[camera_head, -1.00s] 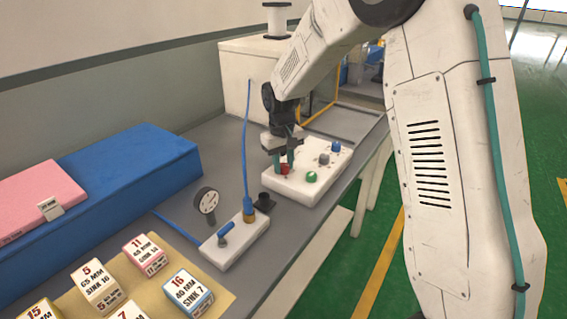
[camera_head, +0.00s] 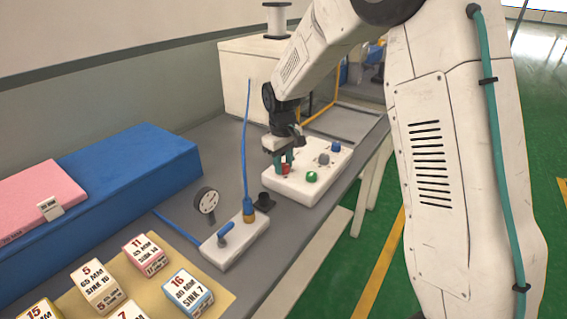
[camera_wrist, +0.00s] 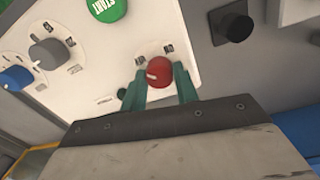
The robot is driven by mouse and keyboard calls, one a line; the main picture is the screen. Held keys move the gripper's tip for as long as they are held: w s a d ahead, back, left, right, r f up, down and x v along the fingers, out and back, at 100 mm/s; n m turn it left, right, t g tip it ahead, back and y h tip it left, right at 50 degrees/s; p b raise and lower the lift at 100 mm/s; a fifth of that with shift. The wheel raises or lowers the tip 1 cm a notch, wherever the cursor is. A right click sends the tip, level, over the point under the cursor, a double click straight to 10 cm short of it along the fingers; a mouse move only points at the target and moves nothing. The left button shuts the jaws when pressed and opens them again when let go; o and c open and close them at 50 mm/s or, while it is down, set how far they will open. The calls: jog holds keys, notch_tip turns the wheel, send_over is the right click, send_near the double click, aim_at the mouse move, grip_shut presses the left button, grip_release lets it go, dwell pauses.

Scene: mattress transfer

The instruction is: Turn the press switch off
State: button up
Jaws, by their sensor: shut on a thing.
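The white control box (camera_head: 318,187) stands on the grey bench in the head view. It carries a red knob (camera_head: 286,168), a green button (camera_head: 311,177), a grey knob (camera_head: 323,159) and a blue knob (camera_head: 335,146). My gripper (camera_head: 284,161) points down at the box, its teal fingers shut on the red knob. In the wrist view the red knob (camera_wrist: 159,72) sits between the fingertips of my gripper (camera_wrist: 160,82). The green button (camera_wrist: 106,8) there reads START. I cannot tell which control is the press switch.
A gauge (camera_head: 206,201) and a white block with a blue lever (camera_head: 236,243) stand left of the box. A blue mattress (camera_head: 150,165) with a pink one lies at left. Labelled cubes (camera_head: 188,290) sit in front.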

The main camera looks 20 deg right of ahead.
jog(key=o, duration=1)
jog(key=shift+r, duration=0.1)
jog(key=r, duration=0.7)
jog(key=shift+a+r, duration=0.2)
jog(key=shift+r, duration=0.15)
jog(key=s, duration=0.1)
jog(key=s+f+m, duration=0.1)
jog(key=shift+s+f+g, duration=0.25)
jog(key=shift+s+g, duration=0.1)
jog(key=shift+g, duration=0.05)
jog(key=s+d+r+m, duration=0.1)
jog(key=s+r, duration=0.2)
jog(key=s, duration=0.8)
jog(key=s+d+r+m+t, duration=0.1)
jog(key=s+r, duration=0.2)
jog(key=s, duration=0.9)
jog(key=s+d+r+m+t, duration=0.1)
jog(key=s+r, duration=0.3)
jog(key=s, duration=0.8)
jog(key=shift+s+d+m, duration=0.2)
jog(key=shift+d+m, duration=0.05)
jog(key=shift+m, duration=0.35)
